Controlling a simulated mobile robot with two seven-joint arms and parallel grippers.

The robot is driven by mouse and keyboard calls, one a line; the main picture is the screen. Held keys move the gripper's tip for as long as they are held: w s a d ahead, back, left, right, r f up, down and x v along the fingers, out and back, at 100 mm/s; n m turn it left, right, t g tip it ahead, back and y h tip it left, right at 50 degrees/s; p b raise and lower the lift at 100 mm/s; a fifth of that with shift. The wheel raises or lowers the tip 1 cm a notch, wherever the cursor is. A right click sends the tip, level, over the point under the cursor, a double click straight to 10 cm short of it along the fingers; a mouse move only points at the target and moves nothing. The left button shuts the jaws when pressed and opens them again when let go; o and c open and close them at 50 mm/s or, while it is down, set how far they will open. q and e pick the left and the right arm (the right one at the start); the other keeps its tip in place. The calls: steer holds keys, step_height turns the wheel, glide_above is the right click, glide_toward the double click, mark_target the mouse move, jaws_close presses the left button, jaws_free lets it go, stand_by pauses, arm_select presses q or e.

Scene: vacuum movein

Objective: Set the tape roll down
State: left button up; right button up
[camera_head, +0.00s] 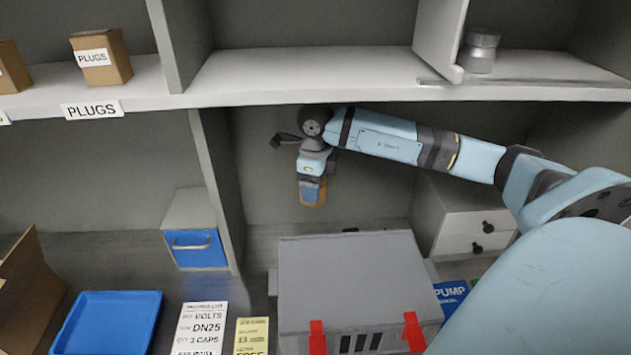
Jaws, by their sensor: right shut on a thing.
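My right gripper (312,181) hangs at the end of my light blue right arm, pointing down inside the middle lower bay of the shelving. It is shut on a small tan-orange thing, which looks like the tape roll (313,199). The fingers cover much of it, so its full shape is hidden. The roll is held in the air in front of the bay's back wall, above and behind the grey box. My left gripper is not in view.
A grey box (345,270) with red straps fills the middle front. A blue-fronted drawer unit (198,250) stands left, a white drawer unit (470,233) right. A blue tray (108,322) and paper labels lie at front left. A shelf (300,80) runs above the arm.

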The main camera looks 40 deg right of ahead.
steer(key=shift+r, duration=0.85)
steer(key=shift+a, duration=0.1)
steer(key=s+a+n+p, duration=0.1)
steer(key=a+n+p, duration=0.2)
steer(key=a+n, duration=0.7)
steer(key=s+a+n+p, duration=0.2)
steer(key=a+n, duration=0.8)
steer(key=n, duration=1)
steer(key=shift+s+r+n+p, duration=0.2)
steer(key=shift+r+n+p, duration=0.1)
steer(key=shift+p, duration=0.6)
steer(key=shift+f, duration=0.15)
